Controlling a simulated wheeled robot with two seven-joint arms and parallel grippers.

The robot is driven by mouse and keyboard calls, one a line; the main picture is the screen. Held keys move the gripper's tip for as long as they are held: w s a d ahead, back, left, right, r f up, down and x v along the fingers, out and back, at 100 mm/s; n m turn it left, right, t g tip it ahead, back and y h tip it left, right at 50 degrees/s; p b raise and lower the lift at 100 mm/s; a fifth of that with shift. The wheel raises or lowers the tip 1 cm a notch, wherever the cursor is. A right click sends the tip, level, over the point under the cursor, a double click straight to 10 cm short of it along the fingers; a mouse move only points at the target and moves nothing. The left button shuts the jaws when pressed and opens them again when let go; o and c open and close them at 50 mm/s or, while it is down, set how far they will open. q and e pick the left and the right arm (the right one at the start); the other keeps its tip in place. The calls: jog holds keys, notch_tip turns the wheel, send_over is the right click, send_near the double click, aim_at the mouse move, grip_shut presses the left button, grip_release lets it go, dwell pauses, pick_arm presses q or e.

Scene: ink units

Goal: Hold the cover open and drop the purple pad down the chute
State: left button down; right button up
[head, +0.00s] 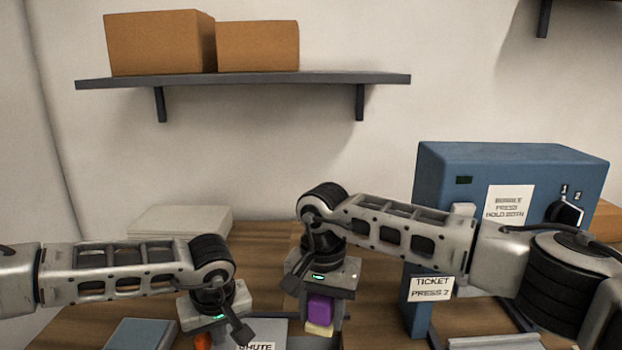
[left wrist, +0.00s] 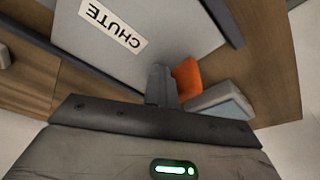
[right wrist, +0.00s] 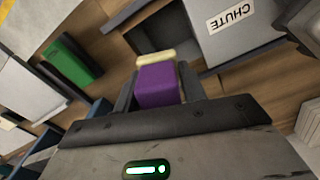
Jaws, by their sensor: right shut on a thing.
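The purple pad (head: 320,308) is between the fingers of my right gripper (head: 319,312), with a cream block at its lower end. The right wrist view also shows the pad (right wrist: 157,86), gripped and held above the table. A grey panel labelled CHUTE (left wrist: 150,62) fills much of the left wrist view and also shows in the right wrist view (right wrist: 250,38). I cannot tell whether it is the cover or how far it is raised. My left gripper (left wrist: 162,85) looks shut and empty, its fingers together beside the panel. An orange piece (left wrist: 187,80) is just beyond the fingers.
A blue machine (head: 450,185) with a ticket sign stands at the right. A grey-blue block (head: 140,334) lies at the front left and a pale slab (head: 180,221) at the back left. A green block (right wrist: 72,60) shows in the right wrist view. A shelf (head: 330,80) holds boxes above.

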aim_at(321, 332)
pick_arm(q)
jog(key=shift+a, duration=0.1)
pick_arm(e)
jog(key=shift+w+a, duration=0.3)
jog(key=shift+w, duration=0.05)
jog(key=shift+f, duration=0.2)
jog(key=shift+s+d+f, duration=0.1)
jog(key=shift+s+f, duration=0.1)
jog(key=shift+f, duration=0.5)
jog(key=shift+s+d+f, duration=0.15)
jog(key=shift+f, duration=0.6)
jog(key=shift+s+d+f, duration=0.1)
jog(key=shift+s+f, duration=0.1)
jog(key=shift+f, duration=0.5)
jog(key=o, duration=1.6)
jog(key=shift+c, duration=0.2)
jog(key=shift+o, duration=1)
